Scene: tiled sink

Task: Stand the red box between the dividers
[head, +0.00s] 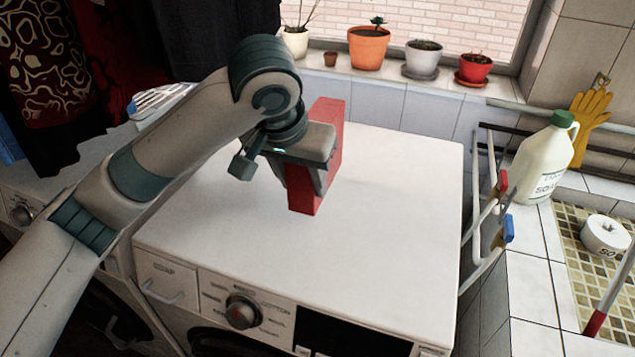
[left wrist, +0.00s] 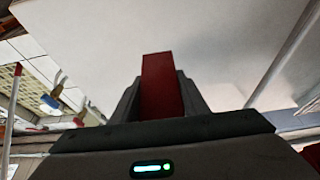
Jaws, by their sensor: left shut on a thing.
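The red box (head: 325,120) is a tall, flat-sided block above the middle of the white washing machine top (head: 400,215). My left gripper (head: 312,178) is shut on it, with the box standing nearly upright and slightly tilted in the head view. Whether its lower end touches the top is hard to tell. In the left wrist view the red box (left wrist: 161,85) sits between the two dark fingers and sticks out past their tips. I cannot make out any dividers for certain in either view. My right gripper is not in view.
A white rack (head: 478,215) with red and blue clips hangs at the machine's right side. Potted plants (head: 368,48) line the sill. The machine top around the box is clear.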

